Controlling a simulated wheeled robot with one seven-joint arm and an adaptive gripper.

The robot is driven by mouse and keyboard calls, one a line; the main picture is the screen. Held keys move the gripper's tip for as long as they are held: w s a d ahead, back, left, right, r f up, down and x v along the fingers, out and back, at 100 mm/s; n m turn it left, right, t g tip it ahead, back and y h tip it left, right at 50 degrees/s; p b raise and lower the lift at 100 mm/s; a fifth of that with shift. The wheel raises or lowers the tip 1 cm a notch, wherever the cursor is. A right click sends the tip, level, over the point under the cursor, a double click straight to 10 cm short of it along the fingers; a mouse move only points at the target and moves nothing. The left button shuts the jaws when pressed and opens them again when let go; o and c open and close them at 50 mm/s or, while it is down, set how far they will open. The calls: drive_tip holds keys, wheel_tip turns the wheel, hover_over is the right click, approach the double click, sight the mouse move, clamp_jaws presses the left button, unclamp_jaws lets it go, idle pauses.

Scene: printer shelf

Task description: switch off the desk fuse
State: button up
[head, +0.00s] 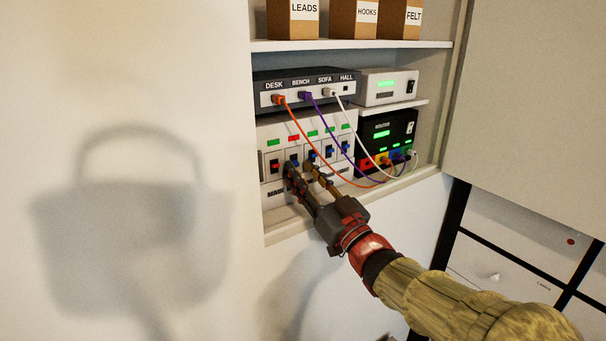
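The white fuse box (264,131) stands on the lower shelf with a row of several switches. Small lamps sit above them: the second from the left (294,138) is red and the others visible are green. The leftmost switch (275,167) has a red toggle; the others look blue. No name is readable on the fuses, so I cannot tell which is the desk fuse; only part of a lower label shows. My gripper (299,169) is in front of the box near the second and third switches, fingers apart and nothing seen between them. I cannot tell whether it touches a switch.
A dark panel (262,90) marked DESK, BENCH, SOFA, HALL sits above, with orange, purple and white cables hanging to the router (401,127) at right. A white device (369,90) stands above the router. Labelled boxes (342,22) fill the upper shelf. A cabinet door (535,110) is right.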

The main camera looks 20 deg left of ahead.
drive_tip(key=v, duration=1.2)
drive_tip(key=shift+w, duration=0.1)
drive_tip(key=d+f+m+h, duration=0.35)
drive_tip(key=d+h, duration=0.35)
drive_tip(key=d, duration=0.3)
drive_tip(key=d+f+m+h, duration=0.35)
drive_tip(key=d+h, duration=0.35)
drive_tip(key=d, duration=0.3)
drive_tip(key=s+d+f+m+g, duration=0.1)
drive_tip(key=s+d+f+g, duration=0.1)
drive_tip(key=s, duration=0.5)
drive_tip(key=s+d+f+m+g+h, duration=0.1)
drive_tip(key=s+d+f+g, duration=0.2)
drive_tip(key=s+f, duration=0.2)
drive_tip(key=s+d+f+g+h, duration=0.1)
drive_tip(key=s+d+f+g, duration=0.2)
drive_tip(key=s, duration=0.8)
drive_tip(key=shift+f+m+g, duration=0.3)
drive_tip(key=shift+f+m, duration=0.1)
drive_tip(key=shift+f, duration=0.2)
